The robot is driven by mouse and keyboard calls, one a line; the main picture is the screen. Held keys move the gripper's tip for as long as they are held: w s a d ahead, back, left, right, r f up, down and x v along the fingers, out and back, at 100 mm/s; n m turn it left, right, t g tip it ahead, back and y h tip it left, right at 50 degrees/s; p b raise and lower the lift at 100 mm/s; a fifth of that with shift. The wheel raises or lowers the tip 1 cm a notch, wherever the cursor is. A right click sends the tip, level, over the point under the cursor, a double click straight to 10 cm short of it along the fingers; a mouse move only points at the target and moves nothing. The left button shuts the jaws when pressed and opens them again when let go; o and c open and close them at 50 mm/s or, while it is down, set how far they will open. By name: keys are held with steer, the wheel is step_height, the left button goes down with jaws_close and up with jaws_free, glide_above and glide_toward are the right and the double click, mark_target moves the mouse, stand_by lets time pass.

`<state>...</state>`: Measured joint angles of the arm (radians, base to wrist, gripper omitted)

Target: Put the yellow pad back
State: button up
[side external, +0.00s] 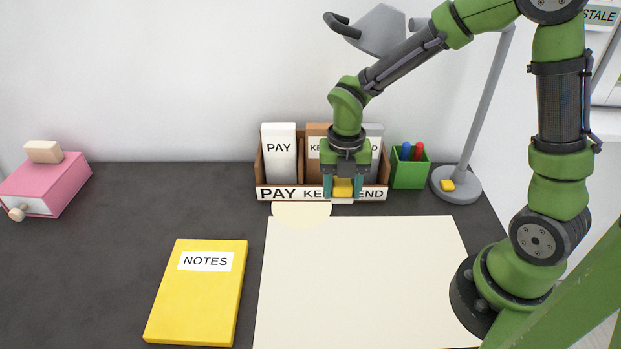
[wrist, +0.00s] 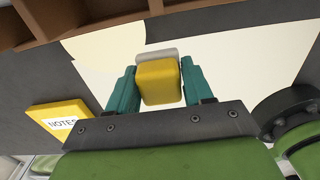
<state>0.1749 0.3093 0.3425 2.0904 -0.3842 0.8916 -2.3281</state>
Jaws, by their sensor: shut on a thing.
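My gripper (side external: 343,190) is shut on a small yellow block with a pale base (wrist: 158,82), held between its two teal fingers. In the side view the held block hangs just in front of the labelled rack, above the back edge of the cream sheet; whether its base touches anything is unclear. A large yellow pad marked NOTES (side external: 198,292) lies flat on the dark desk, left of the cream sheet and well apart from my gripper. The NOTES pad also shows at the left of the wrist view (wrist: 55,112).
The wooden rack (side external: 262,180) holds upright folders, partly hidden by my arm. A green pen cup (side external: 409,175) and a grey lamp (side external: 469,190) stand right of it. A cream sheet (side external: 360,285) and pale round patch (side external: 302,213) cover mid-desk. A pink box (side external: 55,185) sits far left.

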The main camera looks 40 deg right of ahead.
mark_target(338, 219)
step_height(338, 219, down, 7)
steer(key=shift+r, duration=0.15)
stand_by(0.4)
steer(key=o, duration=1)
steer(key=shift+a+f, duration=0.1)
steer(key=shift+f, duration=0.15)
steer(key=shift+r, duration=0.1)
step_height(338, 219, up, 8)
steer(key=shift+f, duration=0.1)
